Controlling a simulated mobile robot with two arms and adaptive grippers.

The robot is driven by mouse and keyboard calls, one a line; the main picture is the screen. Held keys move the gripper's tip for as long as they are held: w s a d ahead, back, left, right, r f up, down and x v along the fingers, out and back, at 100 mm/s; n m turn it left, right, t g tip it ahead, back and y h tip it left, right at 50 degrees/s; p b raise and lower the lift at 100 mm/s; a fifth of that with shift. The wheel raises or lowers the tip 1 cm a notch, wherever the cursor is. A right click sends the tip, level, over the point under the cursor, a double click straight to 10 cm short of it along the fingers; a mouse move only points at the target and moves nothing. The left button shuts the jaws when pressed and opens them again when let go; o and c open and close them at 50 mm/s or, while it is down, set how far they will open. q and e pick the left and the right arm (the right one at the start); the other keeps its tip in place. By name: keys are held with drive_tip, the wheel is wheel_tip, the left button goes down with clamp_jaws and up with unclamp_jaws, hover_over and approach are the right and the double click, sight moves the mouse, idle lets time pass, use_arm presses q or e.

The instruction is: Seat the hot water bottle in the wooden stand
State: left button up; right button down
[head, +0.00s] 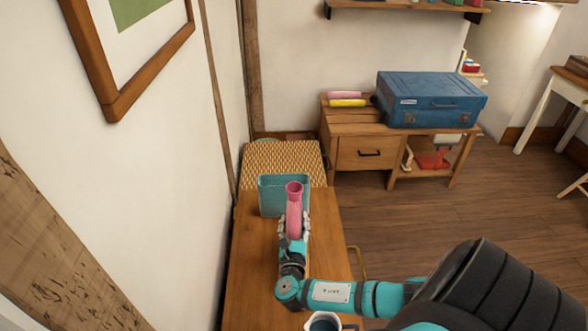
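A pink bottle-shaped thing (294,212) with a flared dark mouth, which looks like the hot water bottle, stands upright in the head view. My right gripper (294,224) comes in from the right and has its fingers on both sides of the pink bottle, seemingly shut on it, above the wooden table (255,258). A teal open-topped bin (268,196) is just behind the bottle, which partly covers it. I cannot make out a wooden stand. Whether the bottle's base touches anything is hidden by my gripper. My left gripper is not in view.
A woven basket-like surface (270,155) is beyond the bin. A mug (324,323) is at the bottom edge. A white wall (165,150) borders the table's left. A wooden cabinet (345,152) carries a blue case (430,98). Bare table lies left of my arm.

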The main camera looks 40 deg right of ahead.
wheel_tip(320, 180, down, 7)
drive_tip(key=shift+r+b, duration=0.1)
drive_tip(key=shift+b, duration=0.75)
drive_tip(key=c, duration=0.7)
unclamp_jaws()
